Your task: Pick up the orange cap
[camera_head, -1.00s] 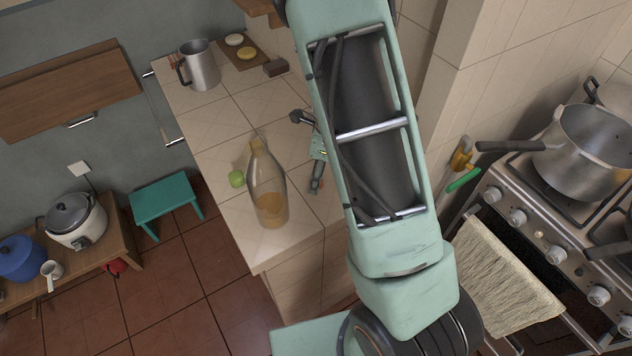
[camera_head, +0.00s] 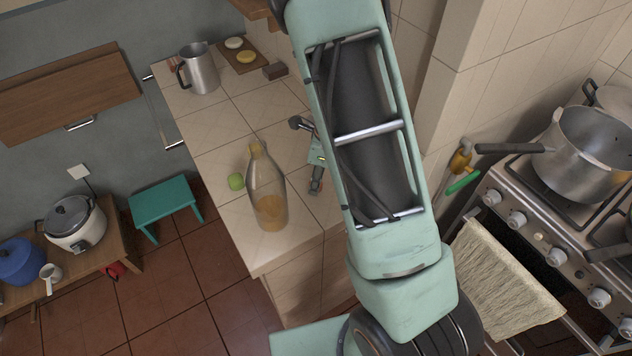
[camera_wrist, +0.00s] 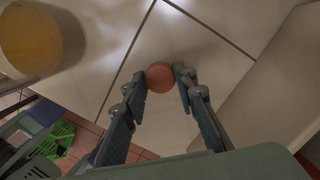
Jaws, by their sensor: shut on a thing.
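The orange cap (camera_wrist: 159,77) is a small round disc in the wrist view, over the pale tiled counter. My gripper (camera_wrist: 161,80) has its two fingertips closed against the cap's left and right sides. I cannot tell whether the cap still touches the counter. In the head view my gripper (camera_head: 316,184) shows only in part beside my arm, low over the counter to the right of the glass bottle, and I cannot make out the cap there.
The glass bottle (camera_head: 268,190) with amber liquid stands left of my gripper; its bottom part shows in the wrist view (camera_wrist: 32,38). A metal jug (camera_head: 201,70) and a wooden board (camera_head: 229,59) are farther back. The stove (camera_head: 540,215) is right.

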